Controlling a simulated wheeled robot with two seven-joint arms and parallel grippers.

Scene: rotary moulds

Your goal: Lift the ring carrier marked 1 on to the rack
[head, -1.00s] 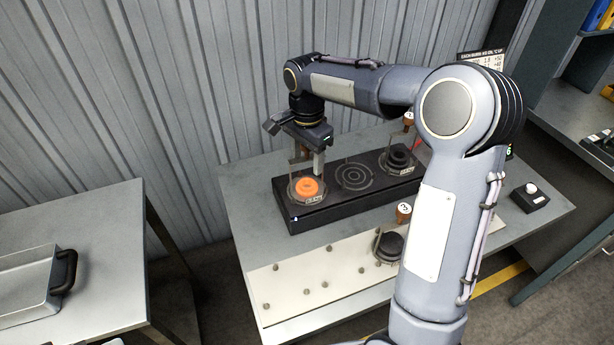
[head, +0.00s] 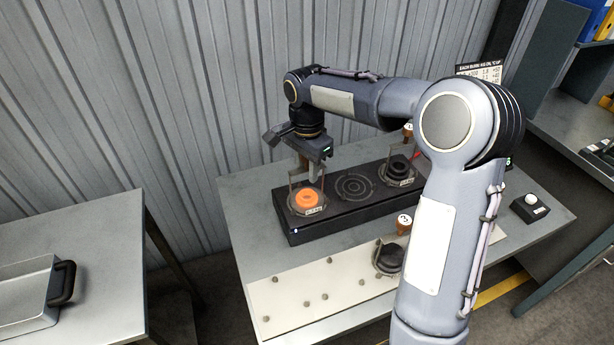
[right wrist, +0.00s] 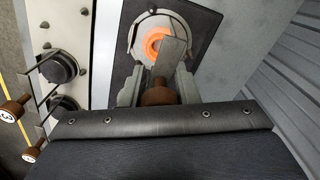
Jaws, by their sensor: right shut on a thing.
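A ring carrier with a glowing orange ring (head: 307,199) sits on the left end of the long black heater block (head: 330,226). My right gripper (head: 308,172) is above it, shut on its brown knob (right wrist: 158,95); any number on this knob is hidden. In the right wrist view, the orange ring (right wrist: 155,40) lies beyond the fingers. A carrier with a dark ring (head: 398,168) is at the block's right end; its knob (head: 408,130) seems marked 1. Another dark-ring carrier (head: 388,258), marked 3, stands on the white pegged board (head: 290,295). My left gripper is out of view.
The block's middle ring plate (head: 354,187) is empty. A small box with a white button (head: 530,207) is on the bench's right. A metal tray (head: 30,300) is on the left table. A corrugated wall (head: 200,90) stands close behind.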

